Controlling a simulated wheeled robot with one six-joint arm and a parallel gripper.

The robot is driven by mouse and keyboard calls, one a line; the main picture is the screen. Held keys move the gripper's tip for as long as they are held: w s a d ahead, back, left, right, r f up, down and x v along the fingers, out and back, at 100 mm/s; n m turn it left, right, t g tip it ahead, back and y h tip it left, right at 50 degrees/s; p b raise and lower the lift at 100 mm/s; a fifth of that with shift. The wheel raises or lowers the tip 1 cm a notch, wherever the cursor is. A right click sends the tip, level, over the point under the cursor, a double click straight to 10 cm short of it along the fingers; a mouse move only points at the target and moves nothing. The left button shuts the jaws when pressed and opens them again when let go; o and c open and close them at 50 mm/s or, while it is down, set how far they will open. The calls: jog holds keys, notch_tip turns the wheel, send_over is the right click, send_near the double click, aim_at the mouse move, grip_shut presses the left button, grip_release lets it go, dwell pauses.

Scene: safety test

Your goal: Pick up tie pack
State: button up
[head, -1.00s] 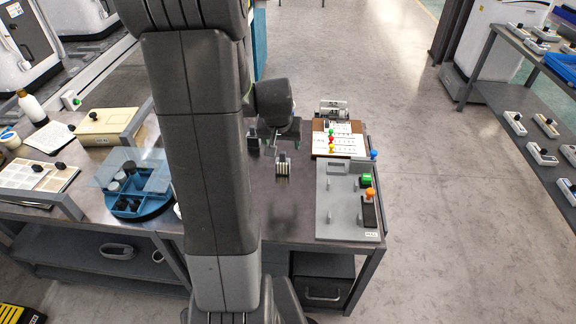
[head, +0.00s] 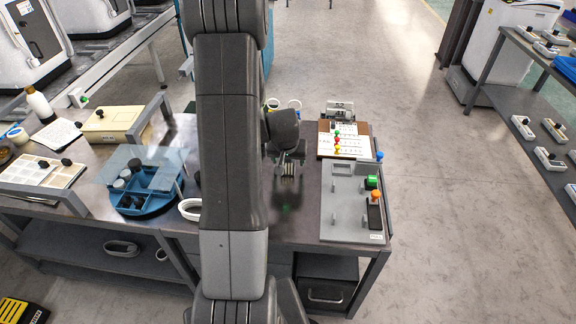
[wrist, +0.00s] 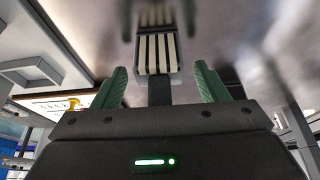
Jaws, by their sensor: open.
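The tie pack (wrist: 157,55), a small block of pale strips with dark gaps in a grey holder, stands on the dark metal table. In the wrist view it sits ahead of and between the two green fingers of my gripper (wrist: 161,70), which are spread apart with nothing gripped. In the head view my gripper (head: 288,157) is right at the pack (head: 288,171), partly hiding it. I cannot tell whether the fingers touch it.
A grey fixture board (head: 340,215) with green and orange knobs lies right of the pack. A brown clipboard (head: 325,153) is behind it. Bare tabletop lies in front of the pack.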

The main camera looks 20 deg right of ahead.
jog(key=shift+f, duration=0.3)
jog(key=shift+c, duration=0.2)
jog(key=c, duration=1)
jog(key=shift+c, duration=0.2)
jog(key=shift+r, duration=0.1)
